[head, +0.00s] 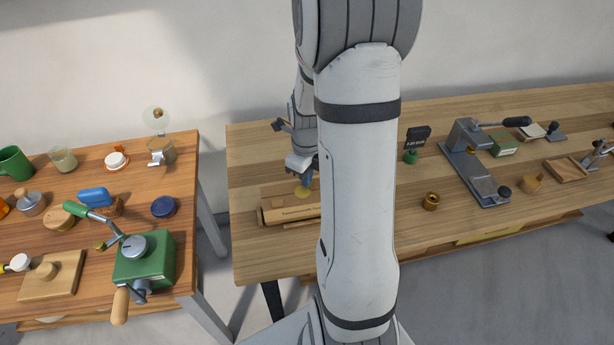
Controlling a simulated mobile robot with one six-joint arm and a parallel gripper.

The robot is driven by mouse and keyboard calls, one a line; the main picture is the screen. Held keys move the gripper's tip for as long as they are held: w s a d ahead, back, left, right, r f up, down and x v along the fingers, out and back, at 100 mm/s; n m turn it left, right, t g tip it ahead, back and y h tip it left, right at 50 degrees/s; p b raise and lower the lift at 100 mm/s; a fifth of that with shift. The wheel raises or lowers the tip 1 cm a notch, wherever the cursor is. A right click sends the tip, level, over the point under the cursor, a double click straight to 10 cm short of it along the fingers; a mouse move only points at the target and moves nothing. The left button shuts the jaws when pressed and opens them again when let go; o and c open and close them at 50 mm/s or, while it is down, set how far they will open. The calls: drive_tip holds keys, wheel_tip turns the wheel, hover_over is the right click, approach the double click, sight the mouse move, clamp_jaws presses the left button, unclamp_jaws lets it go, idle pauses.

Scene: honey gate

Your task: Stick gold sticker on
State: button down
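My gripper (305,179) points down over the left part of the right-hand table. My own arm hides much of it, and I cannot see the gap between its fingers. A small round gold-yellow disc (302,193), which looks like the gold sticker, shows right at the fingertips. I cannot tell whether the fingers hold it or it lies on the thing below. Under it is a long pale wooden box or block (285,213) with a dark line of marking on its front. Its right end is hidden behind my arm.
The right table (245,150) also bears a brass ring (430,201), a small black sign on a green base (414,143), a grey clamp press (473,160) and a wooden tray (567,169). The left table holds a green grinder (143,258) and several jars. A gap separates the tables.

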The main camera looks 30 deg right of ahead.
drive_tip(key=c, duration=1.6)
unclamp_jaws()
drive_tip(key=shift+r, duration=0.1)
wheel_tip(320, 180, up, 7)
drive_tip(key=shift+f, duration=0.1)
drive_tip(key=shift+r, duration=0.4)
drive_tip(key=s+a+r+n+t, duration=0.1)
drive_tip(key=s+a+r+n, duration=0.2)
drive_tip(key=n, duration=0.7)
drive_tip(key=s+a+r+n+t, duration=0.1)
drive_tip(key=s+a+r+n, duration=0.2)
drive_tip(key=n, duration=0.7)
drive_tip(key=s+a+r+n+t, duration=0.1)
drive_tip(key=s+a+r+n, duration=0.2)
drive_tip(key=s+a+n, duration=0.4)
drive_tip(key=shift+a+n, duration=0.15)
drive_tip(key=shift+n, duration=0.75)
drive_tip(key=shift+a+n, duration=0.15)
drive_tip(key=shift+n, duration=0.75)
